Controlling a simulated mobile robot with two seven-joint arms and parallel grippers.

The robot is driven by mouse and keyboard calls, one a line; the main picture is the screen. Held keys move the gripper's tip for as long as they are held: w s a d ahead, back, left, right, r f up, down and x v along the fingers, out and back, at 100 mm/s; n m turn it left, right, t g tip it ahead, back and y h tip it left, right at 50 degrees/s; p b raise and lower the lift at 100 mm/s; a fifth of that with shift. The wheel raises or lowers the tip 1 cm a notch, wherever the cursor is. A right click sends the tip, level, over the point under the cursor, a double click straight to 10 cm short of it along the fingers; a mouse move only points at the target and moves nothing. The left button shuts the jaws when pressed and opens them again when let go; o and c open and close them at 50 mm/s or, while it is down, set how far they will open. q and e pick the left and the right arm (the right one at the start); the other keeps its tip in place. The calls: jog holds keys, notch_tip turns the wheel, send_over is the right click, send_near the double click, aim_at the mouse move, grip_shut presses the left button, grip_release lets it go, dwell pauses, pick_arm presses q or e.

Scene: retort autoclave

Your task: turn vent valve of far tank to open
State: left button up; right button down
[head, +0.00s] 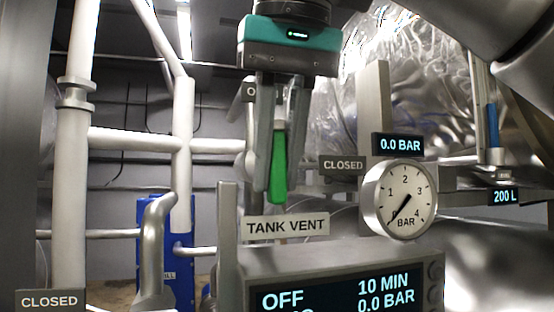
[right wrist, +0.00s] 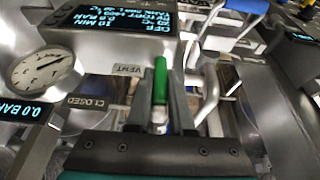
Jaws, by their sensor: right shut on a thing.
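The green vent valve handle (head: 279,165) hangs roughly straight down above the TANK VENT plate (head: 287,227) in the head view. My right gripper (head: 277,188) comes down from above, its two fingers on either side of the handle and shut on it. In the right wrist view the green handle (right wrist: 160,82) shows between the fingers (right wrist: 161,95). A CLOSED sign (head: 343,165) is to the right of the handle. Another sign (head: 249,92), showing only an "O", is mostly hidden behind the gripper. The valve body is hidden too. My left gripper is not in view.
A round gauge (head: 400,199) and a 0.0 BAR display (head: 398,145) stand close right of the handle. A control panel (head: 335,290) reading OFF is below. Pale pipes (head: 182,150) run on the left. A blue handle (head: 492,127) is at far right.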

aim_at(280, 134)
jog(key=c, duration=0.8)
grip_release()
jog(key=shift+v, duration=3.8)
